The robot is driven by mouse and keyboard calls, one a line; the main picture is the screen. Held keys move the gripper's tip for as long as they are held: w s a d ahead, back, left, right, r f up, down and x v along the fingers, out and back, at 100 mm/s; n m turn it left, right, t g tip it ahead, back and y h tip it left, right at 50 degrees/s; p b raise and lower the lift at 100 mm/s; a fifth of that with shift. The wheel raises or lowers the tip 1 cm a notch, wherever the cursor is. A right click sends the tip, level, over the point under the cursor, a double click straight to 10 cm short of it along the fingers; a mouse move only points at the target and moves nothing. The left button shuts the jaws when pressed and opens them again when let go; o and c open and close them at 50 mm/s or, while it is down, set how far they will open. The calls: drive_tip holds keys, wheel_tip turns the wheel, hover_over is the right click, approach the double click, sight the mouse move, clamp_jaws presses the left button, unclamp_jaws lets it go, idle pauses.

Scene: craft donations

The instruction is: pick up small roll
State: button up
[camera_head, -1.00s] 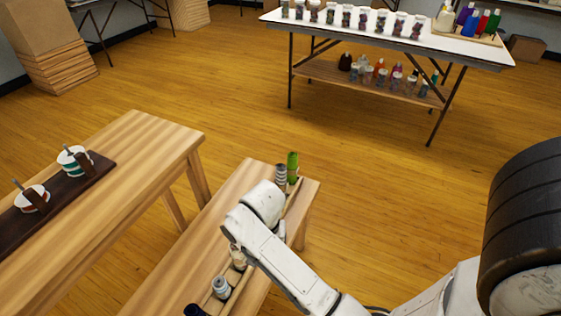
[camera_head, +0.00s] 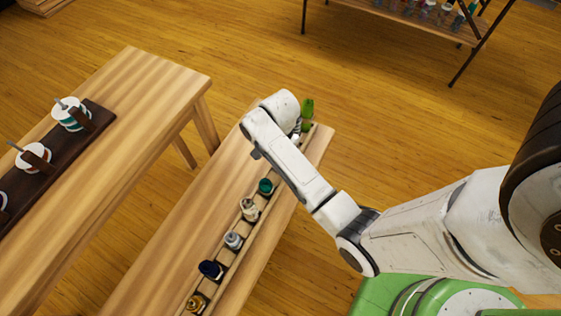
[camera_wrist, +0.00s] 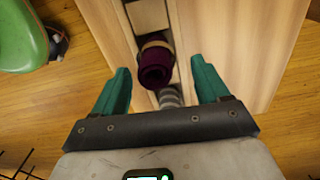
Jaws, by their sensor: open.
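In the wrist view, my gripper (camera_wrist: 160,74) is open, with its teal fingers spread wide. A dark purple roll (camera_wrist: 157,68) with a tan band shows between the fingers, apart from both. A grey striped roll (camera_wrist: 170,97) is partly hidden below it, near the gripper's crossbar. I cannot tell which is the small roll. Both are in line with a narrow wooden rack (camera_head: 227,258) on the near bench. In the head view, my arm is over the rack's far end and hides the fingers and these rolls.
A green item (camera_head: 307,108) stands at the rack's far end. A teal item (camera_head: 266,187), a beige one (camera_head: 249,209), a grey one (camera_head: 233,240) and a dark blue one (camera_head: 212,270) line the rack. Bench wood left of the rack is clear.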

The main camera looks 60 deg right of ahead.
drive_tip(key=f, duration=0.4)
drive_tip(key=shift+s+a+b, duration=0.15)
drive_tip(key=shift+a+b, duration=0.05)
drive_tip(key=shift+b, duration=0.2)
drive_tip(key=shift+c, duration=0.2)
drive_tip(key=c, duration=1.1)
